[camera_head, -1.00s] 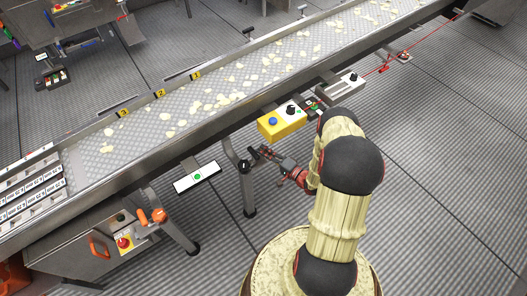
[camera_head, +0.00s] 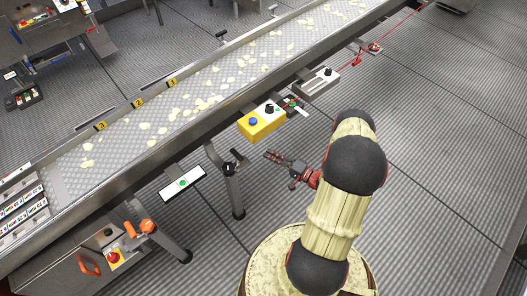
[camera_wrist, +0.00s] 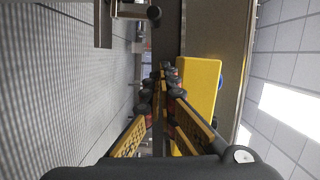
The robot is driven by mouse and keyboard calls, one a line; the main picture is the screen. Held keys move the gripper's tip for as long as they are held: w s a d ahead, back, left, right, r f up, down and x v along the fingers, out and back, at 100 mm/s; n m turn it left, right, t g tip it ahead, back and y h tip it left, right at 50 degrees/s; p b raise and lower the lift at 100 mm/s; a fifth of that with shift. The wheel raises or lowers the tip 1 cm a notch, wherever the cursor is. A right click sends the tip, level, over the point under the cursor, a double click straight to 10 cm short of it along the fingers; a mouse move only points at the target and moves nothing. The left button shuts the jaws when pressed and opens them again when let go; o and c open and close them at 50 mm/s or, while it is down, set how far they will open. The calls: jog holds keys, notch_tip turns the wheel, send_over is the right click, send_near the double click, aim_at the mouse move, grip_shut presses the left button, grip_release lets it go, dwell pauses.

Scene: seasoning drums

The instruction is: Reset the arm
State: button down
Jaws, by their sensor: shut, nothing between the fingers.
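My gripper (camera_head: 270,156) is shut and empty. In the head view it hangs over the striped floor beside the conveyor, just below the yellow control box. My arm, in a pale cover with dark joints, bends from the lower middle of that view. In the wrist view the fingers of my gripper (camera_wrist: 162,80) come together at the middle, with nothing between them. The yellow control box (camera_head: 262,124) has a blue button and a dark knob. It also shows in the wrist view (camera_wrist: 198,85), to the right of the fingers.
The conveyor (camera_head: 150,125) runs diagonally across the head view with scattered pale pieces on it. A support leg (camera_head: 234,190) stands left of my gripper. A white panel (camera_head: 182,184) and a red emergency button (camera_head: 113,257) are further left. The floor on the right is clear.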

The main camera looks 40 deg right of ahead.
jog(key=shift+s, duration=0.25)
dwell(0.5)
jog(key=s+a+f+m+g+y, duration=0.3)
jog(key=s+a+m+g+y, duration=0.15)
jog(key=a, duration=0.45)
jog(key=s+a+r+n+g+y, duration=0.2)
jog(key=s+a+r+n+g, duration=0.25)
jog(key=s+r+g, duration=0.35)
jog(key=s+a+r+n+g+h, duration=0.1)
jog(key=s+r+n+g+h, duration=0.3)
jog(key=r, duration=0.7)
jog(key=a+r+n+g+h, duration=0.15)
jog(key=r+h, duration=0.35)
jog(key=r, duration=0.7)
jog(key=a+r+n+t+h, duration=0.1)
jog(key=a+r+n+t, duration=0.2)
jog(key=r, duration=0.5)
jog(key=s+a+r+n+t+h, duration=0.1)
jog(key=a+r+n+t, duration=0.2)
jog(key=a+r+n, duration=0.2)
notch_tip(320, 180, up, 4)
jog(key=shift+s+a+r+t+h, duration=0.25)
jog(key=shift+a+t+h, duration=0.15)
jog(key=shift+a, duration=0.8)
